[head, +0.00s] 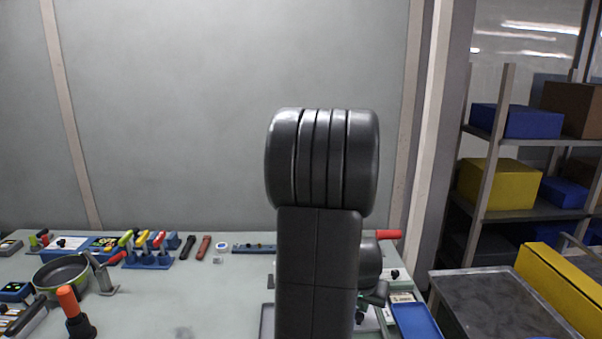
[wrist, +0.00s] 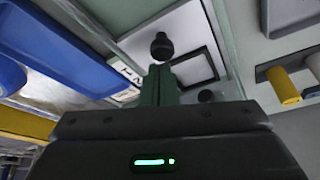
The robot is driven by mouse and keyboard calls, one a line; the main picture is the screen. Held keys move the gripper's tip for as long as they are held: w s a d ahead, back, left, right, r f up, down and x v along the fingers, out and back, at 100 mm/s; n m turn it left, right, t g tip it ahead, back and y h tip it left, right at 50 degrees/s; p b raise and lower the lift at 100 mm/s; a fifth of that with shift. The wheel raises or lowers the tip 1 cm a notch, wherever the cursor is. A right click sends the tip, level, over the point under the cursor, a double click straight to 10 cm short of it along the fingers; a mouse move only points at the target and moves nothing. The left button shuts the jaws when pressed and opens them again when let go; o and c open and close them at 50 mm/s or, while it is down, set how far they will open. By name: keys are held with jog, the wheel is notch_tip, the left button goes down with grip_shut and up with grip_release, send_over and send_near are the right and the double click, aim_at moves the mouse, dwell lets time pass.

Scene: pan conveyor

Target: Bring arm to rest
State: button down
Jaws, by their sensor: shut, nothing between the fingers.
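My arm rises upright in the middle of the head view and hides part of the table behind it. My gripper (wrist: 159,82) shows in the wrist view with its green fingers together and nothing between them. The fingers point over a pale board with a black knob (wrist: 161,46) and a dark-framed white square (wrist: 195,68). The fingers look apart from these, but the exact gap is hard to tell. In the head view my gripper is mostly hidden low behind the arm.
A table (head: 180,310) holds a pan (head: 62,274), an orange-handled tool (head: 70,304), a blue rack of coloured-handled tools (head: 148,260) and a blue tray (head: 415,320). A red handle (head: 388,235) sticks out right of my arm. Shelves with boxes (head: 498,184) stand at right.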

jog(key=shift+w+a+f+p, duration=0.1)
jog(key=shift+w+f+p, duration=0.15)
jog(key=shift+w, duration=0.3)
jog(key=shift+w+f+p, duration=0.15)
jog(key=shift+w+f, duration=0.15)
jog(key=shift+w, duration=0.2)
jog(key=s+a+r, duration=0.1)
jog(key=s+r, duration=0.6)
jog(key=r, duration=0.1)
jog(key=shift+r+y+b, duration=0.3)
jog(key=shift+r, duration=0.1)
jog(key=shift+s, duration=0.1)
